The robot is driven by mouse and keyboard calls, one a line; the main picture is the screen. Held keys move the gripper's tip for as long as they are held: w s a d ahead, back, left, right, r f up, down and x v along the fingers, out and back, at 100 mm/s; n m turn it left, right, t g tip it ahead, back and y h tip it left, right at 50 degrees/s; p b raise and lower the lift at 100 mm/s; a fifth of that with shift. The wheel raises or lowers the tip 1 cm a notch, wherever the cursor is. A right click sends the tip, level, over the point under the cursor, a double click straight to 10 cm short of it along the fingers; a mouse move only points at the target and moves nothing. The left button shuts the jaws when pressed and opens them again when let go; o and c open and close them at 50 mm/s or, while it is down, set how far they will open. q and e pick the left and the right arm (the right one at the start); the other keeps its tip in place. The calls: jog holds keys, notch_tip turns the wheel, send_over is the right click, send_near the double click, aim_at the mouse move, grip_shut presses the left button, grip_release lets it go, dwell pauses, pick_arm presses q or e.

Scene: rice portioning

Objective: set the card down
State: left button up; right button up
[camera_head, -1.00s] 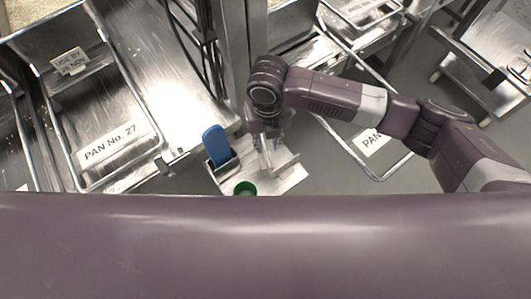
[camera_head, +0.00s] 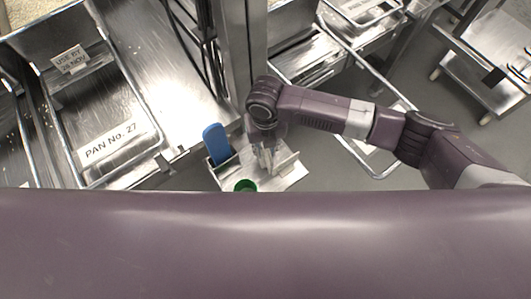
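My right gripper (camera_head: 267,160) points down over a small metal shelf (camera_head: 292,180), between a blue upright object (camera_head: 217,143) and the shelf's right edge. Its fingers are small and pale against the bright metal, so I cannot tell whether they are apart or shut on a card. No card shows clearly at the fingers. My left gripper is not in view.
A green round object (camera_head: 245,186) sits at the shelf's front edge, partly cut off by my own body. A metal pan with a "PAN No. 27" label (camera_head: 108,143) lies left. A metal post (camera_head: 240,50) rises behind the shelf. A steel cart stands at upper right (camera_head: 490,62).

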jog(key=shift+f, duration=0.15)
jog(key=shift+c, duration=0.3)
grip_shut()
dwell(0.3)
